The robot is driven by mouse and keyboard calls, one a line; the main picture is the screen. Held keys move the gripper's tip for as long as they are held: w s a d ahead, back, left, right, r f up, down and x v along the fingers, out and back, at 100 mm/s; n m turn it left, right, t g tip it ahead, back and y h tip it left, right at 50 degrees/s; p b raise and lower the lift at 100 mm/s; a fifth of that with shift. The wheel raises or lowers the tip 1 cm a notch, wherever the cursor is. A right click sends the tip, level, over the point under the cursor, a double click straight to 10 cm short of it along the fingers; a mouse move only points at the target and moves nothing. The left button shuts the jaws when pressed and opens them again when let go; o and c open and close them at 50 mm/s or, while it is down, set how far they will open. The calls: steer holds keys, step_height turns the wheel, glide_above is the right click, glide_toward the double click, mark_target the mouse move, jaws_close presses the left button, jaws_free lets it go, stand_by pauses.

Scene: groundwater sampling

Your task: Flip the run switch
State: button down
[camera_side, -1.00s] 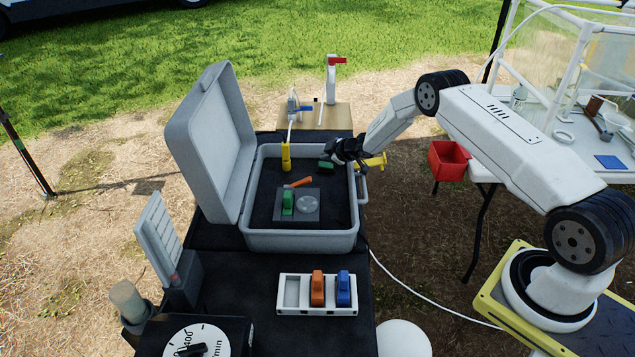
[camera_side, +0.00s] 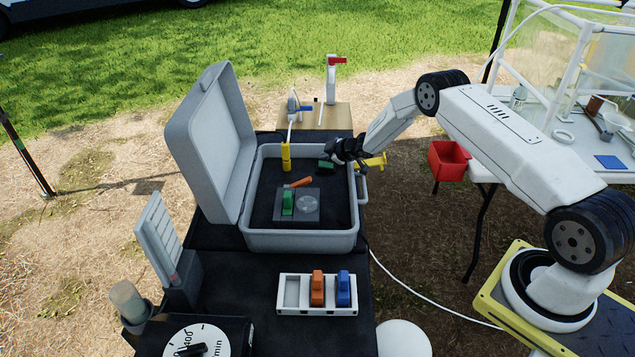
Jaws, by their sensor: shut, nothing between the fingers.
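An open grey case (camera_side: 302,242) stands on the black table. Inside it a dark grey panel (camera_side: 305,217) carries a green upright block (camera_side: 288,204), an orange lever (camera_side: 299,183) and a pale round disc (camera_side: 307,204). I cannot tell for sure which part is the run switch. My gripper (camera_side: 340,153) is shut and empty over the case's far right corner. A second green piece (camera_side: 326,165) lies just below and left of it in the picture; I cannot tell whether they touch. A yellow fitting (camera_side: 374,161) shows right behind the gripper.
The case's raised lid (camera_side: 207,140) stands on the left. A yellow cylinder (camera_side: 286,157) is at the case's far side. In front, a white holder (camera_side: 291,309) bears an orange block (camera_side: 317,288) and a blue block (camera_side: 343,289). A red bin (camera_side: 449,161) hangs at the right.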

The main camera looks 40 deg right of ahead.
mark_target(329, 166)
steer(key=shift+f, duration=0.15)
steer(key=shift+a+f, duration=0.1)
steer(key=shift+f, duration=0.2)
steer(key=shift+f, duration=0.4)
stand_by(1.0)
steer(key=shift+w+r, duration=0.1)
steer(key=shift+r, duration=0.8)
stand_by(0.3)
steer(key=shift+s+d+r, duration=0.15)
steer(key=shift+r, duration=0.65)
steer(key=shift+s+d+r, duration=0.15)
steer(key=shift+r, duration=0.65)
steer(key=shift+s+d+r, duration=0.15)
steer(key=shift+r, duration=0.65)
